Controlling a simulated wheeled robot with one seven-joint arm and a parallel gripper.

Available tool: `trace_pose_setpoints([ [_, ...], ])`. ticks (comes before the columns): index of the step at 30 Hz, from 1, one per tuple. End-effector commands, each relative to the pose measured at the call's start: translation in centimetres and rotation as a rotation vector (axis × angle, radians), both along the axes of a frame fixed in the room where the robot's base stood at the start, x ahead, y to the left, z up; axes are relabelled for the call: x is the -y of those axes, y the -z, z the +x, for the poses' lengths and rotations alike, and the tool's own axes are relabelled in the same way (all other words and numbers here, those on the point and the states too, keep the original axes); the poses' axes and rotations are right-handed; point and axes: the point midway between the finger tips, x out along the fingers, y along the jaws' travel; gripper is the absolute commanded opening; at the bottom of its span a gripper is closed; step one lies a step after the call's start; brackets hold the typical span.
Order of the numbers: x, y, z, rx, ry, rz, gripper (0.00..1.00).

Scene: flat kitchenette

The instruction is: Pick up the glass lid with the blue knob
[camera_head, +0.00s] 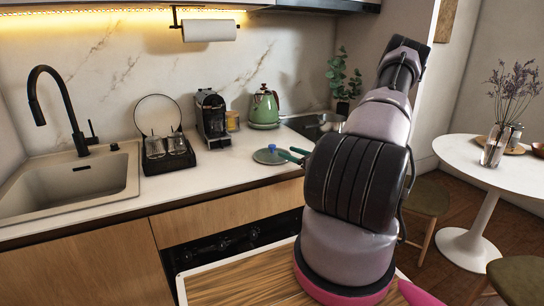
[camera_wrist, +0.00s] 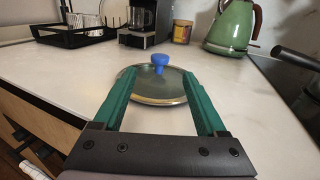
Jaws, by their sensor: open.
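The glass lid (camera_head: 268,157) lies flat on the white counter, near its front edge, with its blue knob (camera_head: 273,148) facing up. In the wrist view the lid (camera_wrist: 150,92) is straight ahead, and its blue knob (camera_wrist: 159,60) stands beyond the fingertips. My gripper (camera_head: 297,155) has green fingers and comes in from the right in the head view. In the wrist view my gripper (camera_wrist: 158,72) is open, with its fingers apart on either side of the lid's middle and nothing held between them. The fingers cover parts of the lid's sides.
A green kettle (camera_head: 264,108), a coffee machine (camera_head: 211,118), a jar (camera_head: 232,121) and a black rack with glasses (camera_head: 168,160) stand behind or left of the lid. A sink (camera_head: 75,185) is at the left. Counter around the lid is clear.

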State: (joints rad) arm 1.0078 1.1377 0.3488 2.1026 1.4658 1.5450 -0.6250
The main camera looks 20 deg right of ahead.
Motion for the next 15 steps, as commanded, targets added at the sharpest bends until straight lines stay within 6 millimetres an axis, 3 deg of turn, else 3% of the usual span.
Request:
trace_pose_setpoints([
  [3, -0.7, 0.0, 1.6, 0.0, -0.003, -0.002, 0.74],
  [11, -1.4, 0.1, 3.2, -0.001, -0.004, -0.003, 0.74],
  [15, -2.1, 0.3, 4.9, -0.001, -0.005, -0.001, 0.74],
])
